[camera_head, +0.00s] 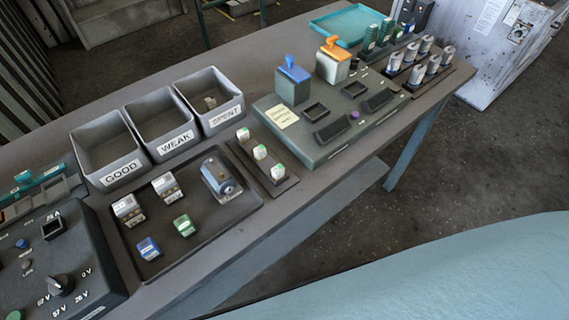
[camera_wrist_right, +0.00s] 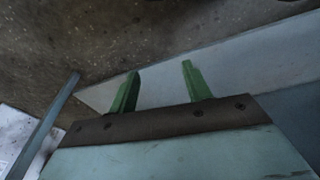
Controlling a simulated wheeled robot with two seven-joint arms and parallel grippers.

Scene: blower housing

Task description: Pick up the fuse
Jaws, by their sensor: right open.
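Which part is the fuse is not certain. Small white blocks with green marks (camera_head: 260,152) stand in a row in a narrow dark rack on the bench. A dark tray (camera_head: 150,262) beside it holds two white-grey blocks (camera_head: 165,186), a blue block (camera_head: 149,248), a green block (camera_head: 184,225) and a grey cylindrical part (camera_head: 220,179). My right gripper (camera_wrist_right: 160,68) shows only in the right wrist view. Its two green fingers are apart with nothing between them, over the floor and a pale surface. My left gripper is not in view.
Grey bins marked GOOD (camera_head: 123,173), WEAK (camera_head: 176,143) and SPENT (camera_head: 227,115) stand behind the tray; SPENT holds a small piece. A tester with a dial (camera_head: 62,285) is at left. A console (camera_head: 312,150), cylinders (camera_head: 417,74) and a teal tray (camera_head: 322,25) are farther right.

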